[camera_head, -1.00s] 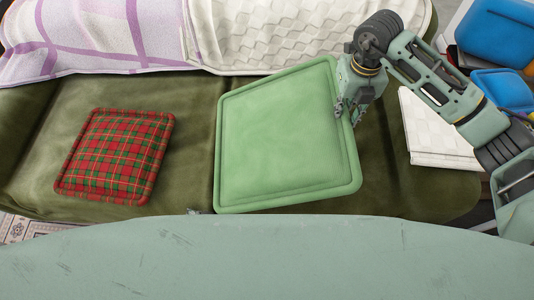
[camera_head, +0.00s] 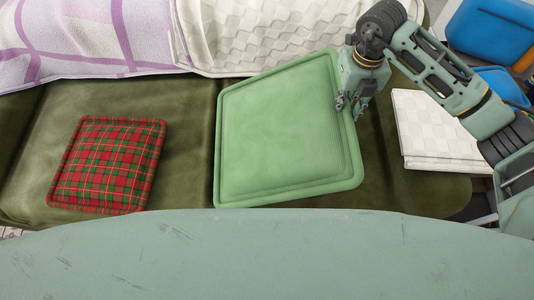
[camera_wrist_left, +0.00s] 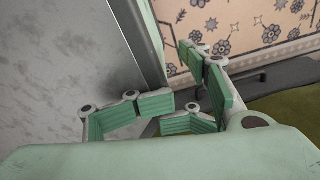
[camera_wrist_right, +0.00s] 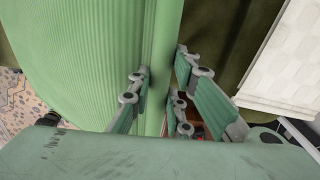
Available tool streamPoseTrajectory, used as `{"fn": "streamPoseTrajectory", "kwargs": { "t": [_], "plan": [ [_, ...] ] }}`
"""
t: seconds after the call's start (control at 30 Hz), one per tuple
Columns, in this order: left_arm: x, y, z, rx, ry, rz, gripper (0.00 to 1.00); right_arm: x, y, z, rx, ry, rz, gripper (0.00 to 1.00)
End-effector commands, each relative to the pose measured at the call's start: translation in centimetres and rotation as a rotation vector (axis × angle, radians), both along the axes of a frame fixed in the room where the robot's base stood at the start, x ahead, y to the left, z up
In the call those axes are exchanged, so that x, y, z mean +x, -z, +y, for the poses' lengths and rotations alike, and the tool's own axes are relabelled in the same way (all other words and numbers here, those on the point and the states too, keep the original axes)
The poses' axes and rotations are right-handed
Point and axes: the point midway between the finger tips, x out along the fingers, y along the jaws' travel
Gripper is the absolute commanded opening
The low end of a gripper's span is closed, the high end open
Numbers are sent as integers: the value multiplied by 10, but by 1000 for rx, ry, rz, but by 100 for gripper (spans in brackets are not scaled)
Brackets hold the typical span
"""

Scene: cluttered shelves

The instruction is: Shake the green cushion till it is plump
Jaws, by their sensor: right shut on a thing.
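The green cushion (camera_head: 280,130) is square with a piped rim and is tilted above the dark green sofa (camera_head: 180,110). My right gripper (camera_head: 349,105) is shut on its right edge. In the right wrist view the cushion (camera_wrist_right: 85,60) fills the left side, and its edge runs between the fingers of my right gripper (camera_wrist_right: 158,100). My left gripper shows only in the left wrist view (camera_wrist_left: 175,110); its fingers are apart with nothing between them.
A red tartan cushion (camera_head: 108,165) lies on the sofa at the left. White folded cloth (camera_head: 435,130) lies at the right. A white throw (camera_head: 260,35) and a purple-striped one (camera_head: 80,35) cover the sofa back. Blue containers (camera_head: 490,35) stand at the far right. A grey panel (camera_wrist_left: 60,60) stands by my left gripper.

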Motion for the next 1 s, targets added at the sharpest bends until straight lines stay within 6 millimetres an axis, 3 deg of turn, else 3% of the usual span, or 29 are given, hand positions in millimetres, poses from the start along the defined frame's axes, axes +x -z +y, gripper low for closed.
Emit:
{"fn": "streamPoseTrajectory", "kwargs": {
  "t": [0.57, 1.0],
  "plan": [
    [1, -2, 0, 0, 1, -2, 40, 1, -4, 1, 2, -1, -2, 0],
    [5, -26, -3, -5, 1, -9, 40, 1, -38, 1, 2, -1, -3, 0]
  ]
}}
